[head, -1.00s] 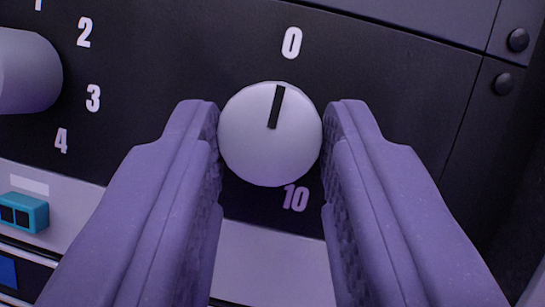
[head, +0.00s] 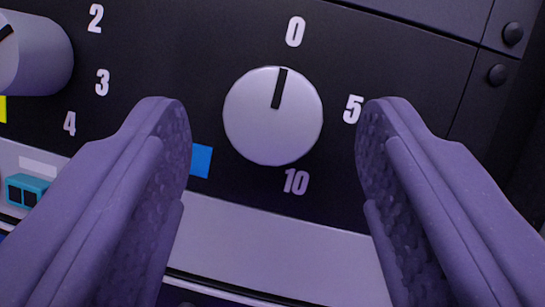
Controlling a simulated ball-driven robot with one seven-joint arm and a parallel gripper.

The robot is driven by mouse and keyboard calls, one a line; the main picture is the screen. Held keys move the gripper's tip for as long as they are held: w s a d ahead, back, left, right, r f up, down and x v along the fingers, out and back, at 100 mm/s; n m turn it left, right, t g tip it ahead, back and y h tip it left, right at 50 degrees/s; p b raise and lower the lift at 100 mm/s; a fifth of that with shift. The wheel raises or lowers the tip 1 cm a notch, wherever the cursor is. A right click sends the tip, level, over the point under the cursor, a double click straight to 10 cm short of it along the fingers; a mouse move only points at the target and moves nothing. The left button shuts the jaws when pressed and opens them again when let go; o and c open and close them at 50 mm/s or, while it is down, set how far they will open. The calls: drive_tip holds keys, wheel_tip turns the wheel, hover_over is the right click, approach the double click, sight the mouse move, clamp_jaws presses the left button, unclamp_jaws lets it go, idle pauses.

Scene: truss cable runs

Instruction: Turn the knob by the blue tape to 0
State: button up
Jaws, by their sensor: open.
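The white round knob (head: 272,125) is on the black panel in the middle of the head view, with the blue tape (head: 201,161) at its lower left. Its black pointer line points up at the white 0 (head: 295,31). A 5 (head: 352,109) is to its right and a 10 (head: 296,181) below it. My gripper (head: 272,128) is open, with one finger on each side of the knob and a clear gap to it on both sides. The left finger stands close beside the blue tape and may cover part of it.
Another knob (head: 38,55) sticks out at the left edge, with numbers 2, 3 and 4 beside it and yellow tape (head: 3,109) below. A teal connector (head: 27,190) is at the lower left. Bolts (head: 498,75) show at the right on the panel.

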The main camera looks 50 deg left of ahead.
drive_tip(key=p+v, duration=0.1)
drive_tip(key=v, duration=0.6)
drive_tip(key=shift+d, duration=0.2)
